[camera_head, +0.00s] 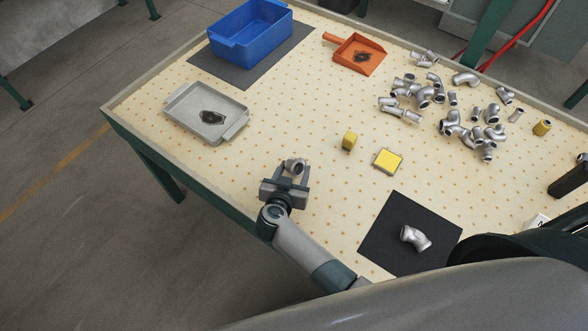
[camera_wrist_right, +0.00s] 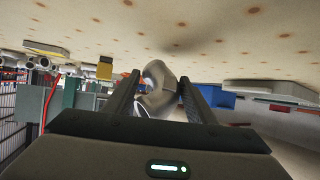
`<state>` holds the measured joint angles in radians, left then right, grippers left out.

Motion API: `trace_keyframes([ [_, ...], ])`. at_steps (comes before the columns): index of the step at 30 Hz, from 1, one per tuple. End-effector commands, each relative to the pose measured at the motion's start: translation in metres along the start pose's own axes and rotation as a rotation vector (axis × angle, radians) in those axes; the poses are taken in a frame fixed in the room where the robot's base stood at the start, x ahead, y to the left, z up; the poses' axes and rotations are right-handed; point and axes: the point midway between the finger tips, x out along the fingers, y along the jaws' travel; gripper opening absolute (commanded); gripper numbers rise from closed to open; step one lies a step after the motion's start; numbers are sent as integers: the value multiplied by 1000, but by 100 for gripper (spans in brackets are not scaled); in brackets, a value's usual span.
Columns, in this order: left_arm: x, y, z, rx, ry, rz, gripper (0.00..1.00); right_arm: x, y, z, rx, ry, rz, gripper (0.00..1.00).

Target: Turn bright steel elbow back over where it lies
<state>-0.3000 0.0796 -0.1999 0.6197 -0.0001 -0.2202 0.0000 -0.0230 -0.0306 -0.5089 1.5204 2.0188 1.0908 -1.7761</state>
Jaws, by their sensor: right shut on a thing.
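My right gripper (camera_head: 294,170) is near the front left edge of the table. It is shut on a bright steel elbow (camera_head: 294,165), a short curved grey pipe fitting. The elbow also shows between the two dark fingers in the right wrist view (camera_wrist_right: 157,88), partly hidden by the gripper body. A soft shadow lies on the table close to it there; I cannot tell whether it touches the surface. Another steel elbow (camera_head: 415,238) lies on the black mat (camera_head: 381,240) to the right. My left gripper is not in view.
A grey tray (camera_head: 181,101) with a dark patch and a blue bin (camera_head: 241,43) stand at the left and back. Table around my gripper is clear.

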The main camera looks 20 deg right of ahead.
Motion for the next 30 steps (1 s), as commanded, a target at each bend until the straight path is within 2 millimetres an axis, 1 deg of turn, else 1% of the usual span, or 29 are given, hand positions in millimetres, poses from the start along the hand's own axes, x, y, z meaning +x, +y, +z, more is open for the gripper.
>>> trace_keyframes([
  [20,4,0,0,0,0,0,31,5,-1,8,2,2,-1,5],
  [21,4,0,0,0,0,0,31,5,-1,8,2,2,-1,53],
  [23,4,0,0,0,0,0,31,5,-1,8,2,2,-1,67],
  [24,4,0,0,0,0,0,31,5,-1,8,2,2,-1,72],
  [30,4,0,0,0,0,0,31,5,0,9,1,0,0,72],
])
